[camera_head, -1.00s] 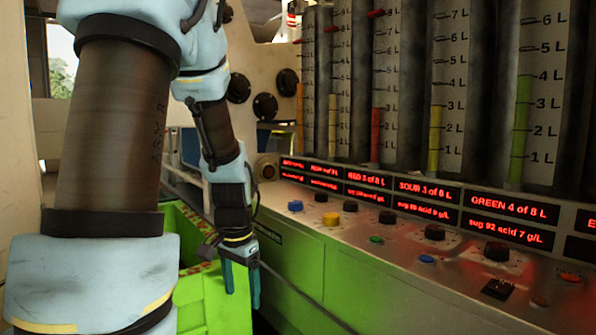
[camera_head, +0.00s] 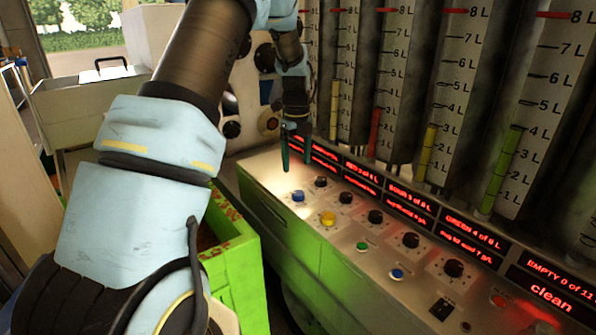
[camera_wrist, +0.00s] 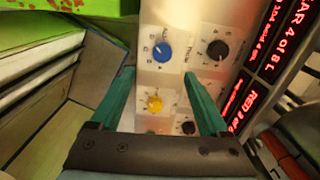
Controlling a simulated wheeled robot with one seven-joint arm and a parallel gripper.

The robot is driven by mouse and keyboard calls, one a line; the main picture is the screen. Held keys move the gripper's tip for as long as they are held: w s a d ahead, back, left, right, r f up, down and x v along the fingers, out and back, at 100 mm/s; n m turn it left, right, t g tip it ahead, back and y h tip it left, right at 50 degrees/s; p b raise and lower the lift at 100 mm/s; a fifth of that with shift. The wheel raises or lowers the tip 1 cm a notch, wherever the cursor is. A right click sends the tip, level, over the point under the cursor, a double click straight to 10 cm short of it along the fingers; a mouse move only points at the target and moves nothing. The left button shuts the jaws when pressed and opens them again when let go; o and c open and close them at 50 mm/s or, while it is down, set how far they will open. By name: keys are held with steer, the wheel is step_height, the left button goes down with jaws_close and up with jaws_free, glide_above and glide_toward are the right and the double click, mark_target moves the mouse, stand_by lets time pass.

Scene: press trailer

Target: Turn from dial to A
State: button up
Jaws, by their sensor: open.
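A blue dial (camera_head: 298,196) sits at the far left of the sloped control panel. In the wrist view the blue dial (camera_wrist: 162,52) has small letters around it, too blurred to read surely; its pointer setting is unclear. A yellow dial (camera_wrist: 154,104) sits beside it and also shows in the head view (camera_head: 328,217). I cannot tell from the labels which is the from dial. My gripper (camera_head: 296,162) is open and empty, fingers down, above the panel's far end near the blue dial. In the wrist view its teal fingertips (camera_wrist: 158,74) appear either side of the gap between both dials.
Red displays (camera_head: 408,213) and tall gauge tubes (camera_head: 502,165) stand behind. A green bin (camera_head: 237,275) stands left of the panel.

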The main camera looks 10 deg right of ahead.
mark_target(298, 193)
steer(key=shift+m, duration=0.3)
steer(key=f+p, duration=0.1)
steer(key=f, duration=0.2)
steer(key=f+p, duration=0.2)
steer(key=f, duration=0.2)
steer(key=f+p, duration=0.1)
steer(key=f, duration=0.2)
steer(key=shift+w+d+f, duration=0.1)
steer(key=shift+d+f, duration=0.15)
jaws_close()
